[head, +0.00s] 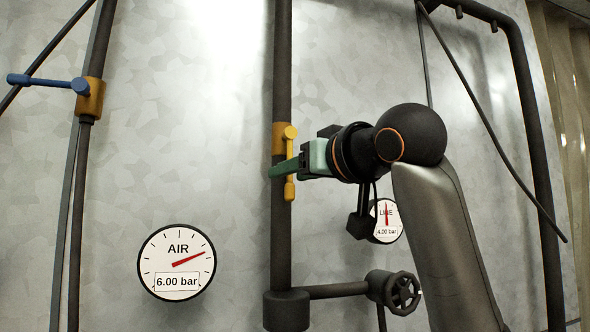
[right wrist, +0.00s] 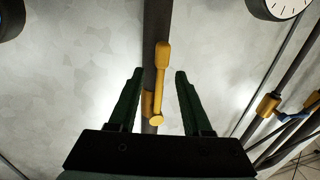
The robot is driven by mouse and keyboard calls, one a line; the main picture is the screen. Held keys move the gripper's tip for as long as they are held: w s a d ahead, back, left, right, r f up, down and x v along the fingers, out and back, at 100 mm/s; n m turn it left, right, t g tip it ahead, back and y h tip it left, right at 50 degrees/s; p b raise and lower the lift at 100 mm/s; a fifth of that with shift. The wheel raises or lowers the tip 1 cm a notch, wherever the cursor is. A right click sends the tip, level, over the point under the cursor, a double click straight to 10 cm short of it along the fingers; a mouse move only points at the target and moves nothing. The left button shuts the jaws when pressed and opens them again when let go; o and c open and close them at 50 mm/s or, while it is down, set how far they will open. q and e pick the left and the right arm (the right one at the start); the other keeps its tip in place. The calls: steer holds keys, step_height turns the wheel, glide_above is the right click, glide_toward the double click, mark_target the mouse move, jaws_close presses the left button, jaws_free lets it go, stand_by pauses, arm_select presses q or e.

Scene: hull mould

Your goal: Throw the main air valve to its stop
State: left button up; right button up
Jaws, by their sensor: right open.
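A yellow valve lever (head: 289,188) points straight down along a dark vertical pipe (head: 281,235), below an orange-yellow valve body (head: 279,138). No label on it is readable. My right gripper (head: 282,168) is at this lever, coming from the right. In the right wrist view its two green fingers are open (right wrist: 159,74), one on each side of the yellow lever (right wrist: 161,70), with a gap on both sides. A blue valve lever (head: 45,82) sticks out to the left from another orange-yellow body (head: 90,97) on the left pipe. My left gripper is not in view.
The AIR gauge (head: 177,262) reads 6.00 bar. The LINE gauge (head: 385,222), reading 4.00 bar, is partly behind my right wrist parts. A dark handwheel (head: 402,293) sits on a side pipe at lower right.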

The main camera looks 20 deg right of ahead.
jaws_close()
stand_by(1.4)
